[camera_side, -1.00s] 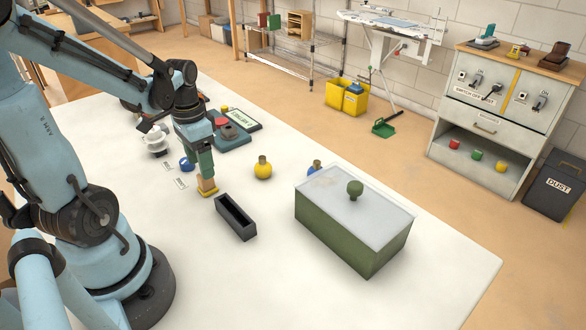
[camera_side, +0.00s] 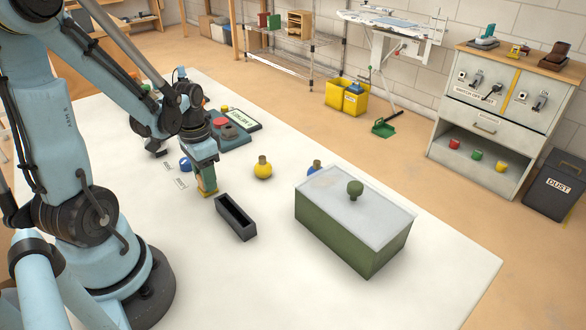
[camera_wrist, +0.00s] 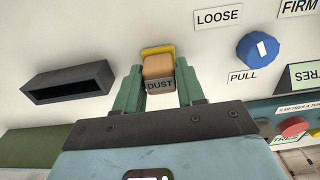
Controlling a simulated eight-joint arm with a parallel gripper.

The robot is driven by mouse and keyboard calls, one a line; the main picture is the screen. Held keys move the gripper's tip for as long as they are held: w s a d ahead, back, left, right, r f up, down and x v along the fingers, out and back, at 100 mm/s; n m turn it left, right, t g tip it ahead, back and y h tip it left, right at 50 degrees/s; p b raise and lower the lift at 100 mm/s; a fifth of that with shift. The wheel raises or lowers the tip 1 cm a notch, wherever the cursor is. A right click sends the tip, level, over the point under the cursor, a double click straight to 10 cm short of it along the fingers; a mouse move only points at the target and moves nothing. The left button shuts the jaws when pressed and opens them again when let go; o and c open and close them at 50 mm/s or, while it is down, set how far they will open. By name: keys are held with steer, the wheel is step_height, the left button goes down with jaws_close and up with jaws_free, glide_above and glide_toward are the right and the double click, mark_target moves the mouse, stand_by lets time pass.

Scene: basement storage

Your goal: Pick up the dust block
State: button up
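The dust block, a small tan block with a dark-lettered DUST label (camera_wrist: 160,73), is in the upper middle of the wrist view, with yellow at its far end. My gripper (camera_wrist: 160,82) has its two green fingers on either side of the block. Any gap between fingers and block is too small to tell, so I cannot see whether they grip it. In the side view my gripper (camera_side: 207,186) points down over the white table, and its fingers hide most of the block.
A black open-topped box (camera_side: 236,217) stands close to my gripper. A green box with a grey lid (camera_side: 355,228) is farther right. A yellow round object (camera_side: 263,168) and a blue knob (camera_wrist: 258,49) are nearby. White table is clear at the front.

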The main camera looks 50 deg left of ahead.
steer(key=c, duration=0.4)
steer(key=shift+r, duration=0.15)
steer(key=shift+r, duration=0.45)
steer(key=r, duration=0.3)
steer(key=shift+d+r, duration=0.1)
steer(key=shift+d, duration=0.1)
steer(key=d+r, duration=0.2)
steer(key=d, duration=0.1)
steer(key=d+r, duration=0.2)
steer(key=d, duration=0.2)
steer(key=d+r, duration=0.2)
steer(key=d, duration=0.2)
steer(key=shift+w+d+r, duration=0.15)
steer(key=shift+w+r, duration=0.1)
steer(key=shift+r, duration=0.05)
